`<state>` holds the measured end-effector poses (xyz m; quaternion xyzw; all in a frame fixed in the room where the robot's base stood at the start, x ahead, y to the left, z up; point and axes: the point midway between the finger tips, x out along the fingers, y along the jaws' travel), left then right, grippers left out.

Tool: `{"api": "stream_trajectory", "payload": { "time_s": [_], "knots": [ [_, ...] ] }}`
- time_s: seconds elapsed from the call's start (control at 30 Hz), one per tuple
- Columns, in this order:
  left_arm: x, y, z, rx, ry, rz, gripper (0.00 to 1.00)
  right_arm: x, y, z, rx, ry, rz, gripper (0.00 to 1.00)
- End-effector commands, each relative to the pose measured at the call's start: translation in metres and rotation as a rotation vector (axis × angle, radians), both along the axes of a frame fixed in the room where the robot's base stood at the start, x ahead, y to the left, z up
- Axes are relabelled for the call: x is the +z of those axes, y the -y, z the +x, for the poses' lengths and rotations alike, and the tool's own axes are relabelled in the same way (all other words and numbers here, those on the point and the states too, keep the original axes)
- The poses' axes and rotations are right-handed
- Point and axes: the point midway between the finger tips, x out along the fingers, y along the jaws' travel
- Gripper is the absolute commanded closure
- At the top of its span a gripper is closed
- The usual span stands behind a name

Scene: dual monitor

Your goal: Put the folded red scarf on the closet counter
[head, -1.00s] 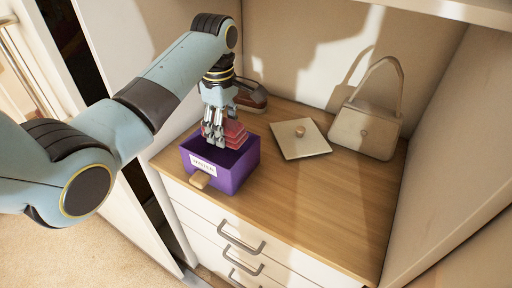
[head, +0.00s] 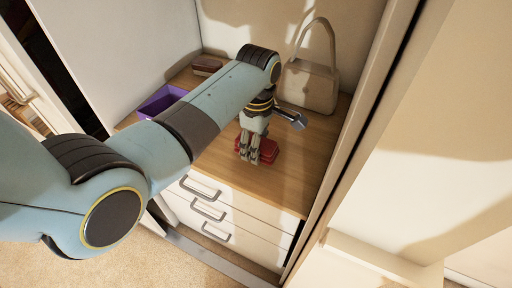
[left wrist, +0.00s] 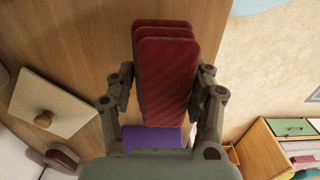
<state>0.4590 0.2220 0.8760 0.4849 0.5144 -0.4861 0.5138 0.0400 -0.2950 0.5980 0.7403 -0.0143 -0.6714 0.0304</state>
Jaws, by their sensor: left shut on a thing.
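The folded red scarf (head: 270,151) is over the front part of the wooden closet counter (head: 294,183), close to its surface. I cannot tell whether it touches. My left gripper (head: 254,158) points down and is shut on the scarf. In the left wrist view the scarf (left wrist: 165,75) shows as a stack of folded layers between the two fingers. The purple box (head: 149,106) stands at the counter's left end, partly behind my left arm; it also shows in the left wrist view (left wrist: 153,138). My right gripper is not in view.
A beige handbag (head: 312,87) stands at the counter's back right. A small brown item (head: 207,65) lies at the back left. A square lid with a knob (left wrist: 52,103) lies on the counter. Closet walls bound both sides; drawers (head: 203,208) are below the front edge.

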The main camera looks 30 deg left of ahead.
Motion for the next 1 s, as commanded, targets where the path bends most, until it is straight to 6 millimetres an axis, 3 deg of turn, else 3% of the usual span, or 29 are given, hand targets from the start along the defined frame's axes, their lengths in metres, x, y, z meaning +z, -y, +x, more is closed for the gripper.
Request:
{"api": "stream_trajectory", "payload": {
  "time_s": [0.3,0.7,0.73,0.87,1.0],
  "knots": [
    [-0.042,0.0,0.0,0.0,0.0,0.0,0.8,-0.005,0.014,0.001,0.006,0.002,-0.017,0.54],
    [-0.047,0.0,0.0,0.0,0.001,0.0,0.8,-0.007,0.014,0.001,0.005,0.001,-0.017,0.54],
    [-0.047,0.0,0.0,0.0,0.001,0.0,0.44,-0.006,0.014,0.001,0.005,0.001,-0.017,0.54],
    [-0.046,0.0,0.0,0.0,0.001,0.0,0.27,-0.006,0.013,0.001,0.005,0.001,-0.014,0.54],
    [-0.046,0.0,0.0,0.0,0.001,0.0,0.25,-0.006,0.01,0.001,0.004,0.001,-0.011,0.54]
  ]
}}
